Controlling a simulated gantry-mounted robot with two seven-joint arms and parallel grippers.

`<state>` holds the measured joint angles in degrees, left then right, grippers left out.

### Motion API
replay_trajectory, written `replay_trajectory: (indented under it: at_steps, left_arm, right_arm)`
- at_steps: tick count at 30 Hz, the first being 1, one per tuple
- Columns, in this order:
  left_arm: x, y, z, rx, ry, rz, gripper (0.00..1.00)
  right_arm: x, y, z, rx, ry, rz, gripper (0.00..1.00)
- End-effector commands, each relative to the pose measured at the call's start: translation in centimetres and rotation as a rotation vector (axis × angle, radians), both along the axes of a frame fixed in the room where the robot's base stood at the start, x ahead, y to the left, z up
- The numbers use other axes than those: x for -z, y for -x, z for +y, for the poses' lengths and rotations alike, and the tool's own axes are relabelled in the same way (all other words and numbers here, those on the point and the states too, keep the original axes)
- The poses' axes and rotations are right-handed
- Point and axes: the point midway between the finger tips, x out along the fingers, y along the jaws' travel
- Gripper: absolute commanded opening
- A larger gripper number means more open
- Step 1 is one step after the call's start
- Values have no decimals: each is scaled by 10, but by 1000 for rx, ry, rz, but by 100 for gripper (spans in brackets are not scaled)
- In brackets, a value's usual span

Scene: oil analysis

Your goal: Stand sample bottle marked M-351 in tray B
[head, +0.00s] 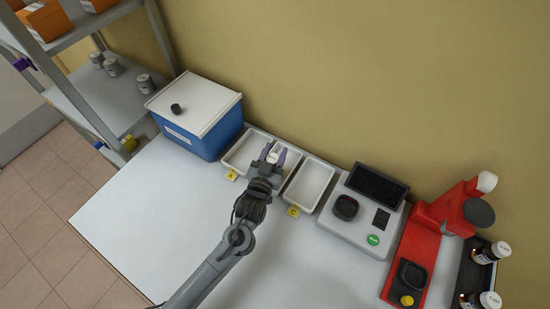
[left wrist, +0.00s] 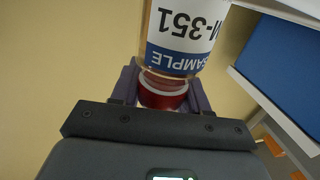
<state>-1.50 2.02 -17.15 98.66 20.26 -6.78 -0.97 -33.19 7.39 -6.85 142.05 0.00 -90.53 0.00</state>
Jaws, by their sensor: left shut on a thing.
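My left gripper (head: 276,154) is above the row of white trays and shut on the sample bottle (head: 272,153). In the left wrist view the bottle (left wrist: 183,38) shows a blue and white label reading SAMPLE and M-351, upside down in the picture. Its red cap end (left wrist: 163,95) is between the purple jaws (left wrist: 163,90). The middle tray is mostly hidden behind my gripper and arm, and I cannot read a B tag. Whether the bottle touches a tray I cannot tell. My right gripper is not in view.
A white tray with a yellow tag (head: 231,175) is on the left and tray C (head: 310,186) on the right. A blue box (head: 205,130) with a white lid stands left, an analyser (head: 360,235) and red device (head: 430,250) right. The front-left table is clear.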

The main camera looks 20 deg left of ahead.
Motion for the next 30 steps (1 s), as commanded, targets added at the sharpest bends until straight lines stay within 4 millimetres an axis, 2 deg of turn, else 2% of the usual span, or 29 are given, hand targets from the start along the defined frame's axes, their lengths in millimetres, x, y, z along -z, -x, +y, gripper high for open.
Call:
replay_trajectory:
  at_steps: [1, 14, 15, 19, 20, 30]
  left_arm:
    - [5, 0, 0, 0, 0, -2, 0]
    - [7, 0, 0, -1, 0, -1, 0]
    - [7, 0, 0, -1, 0, -1, 48]
    - [7, 0, 0, -1, 0, -1, 68]
    - [7, 0, 0, -1, 0, -1, 70]
    - [4, 0, 0, -1, 1, -1, 70]
  right_arm:
    - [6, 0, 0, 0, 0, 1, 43]
    - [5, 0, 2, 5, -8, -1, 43]
    - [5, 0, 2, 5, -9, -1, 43]
    - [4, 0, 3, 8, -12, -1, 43]
    - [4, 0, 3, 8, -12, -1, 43]
    - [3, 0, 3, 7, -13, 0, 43]
